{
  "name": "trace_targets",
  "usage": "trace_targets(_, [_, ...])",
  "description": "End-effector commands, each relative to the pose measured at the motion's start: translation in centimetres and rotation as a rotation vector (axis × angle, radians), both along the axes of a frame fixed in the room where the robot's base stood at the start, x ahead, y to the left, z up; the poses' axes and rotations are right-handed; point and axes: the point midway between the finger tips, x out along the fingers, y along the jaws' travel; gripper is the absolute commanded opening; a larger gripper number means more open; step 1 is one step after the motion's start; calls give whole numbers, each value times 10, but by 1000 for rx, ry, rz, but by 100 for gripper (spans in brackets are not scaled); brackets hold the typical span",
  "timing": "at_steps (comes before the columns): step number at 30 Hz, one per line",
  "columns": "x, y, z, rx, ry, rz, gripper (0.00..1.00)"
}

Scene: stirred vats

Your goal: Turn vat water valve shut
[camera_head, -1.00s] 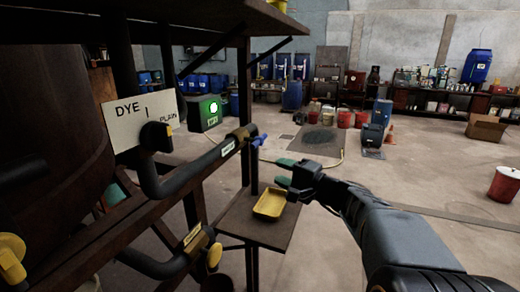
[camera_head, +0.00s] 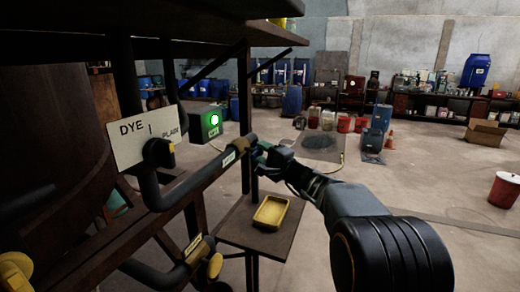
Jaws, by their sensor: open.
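The water pipe (camera_head: 205,178) runs along the dark frame at the left, with a small white label and a brass fitting (camera_head: 243,146) at its far end. In the earlier frame a blue valve handle shows at that end; now it is mostly hidden behind my gripper. The vat (camera_head: 50,130) stands at the far left.
A yellow tray (camera_head: 271,212) sits on a small brown shelf (camera_head: 240,228) below my gripper. A lower pipe has a yellow knob (camera_head: 214,265). Open floor lies to the right, with a red bucket (camera_head: 503,188).

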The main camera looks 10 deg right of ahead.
Motion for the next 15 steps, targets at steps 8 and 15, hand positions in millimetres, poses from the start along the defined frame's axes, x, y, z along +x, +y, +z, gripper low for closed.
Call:
trace_targets(8, [11, 7, 2, 1, -1, 0, 45])
trace_targets(15, [11, 7, 2, 0, 0, 0, 45])
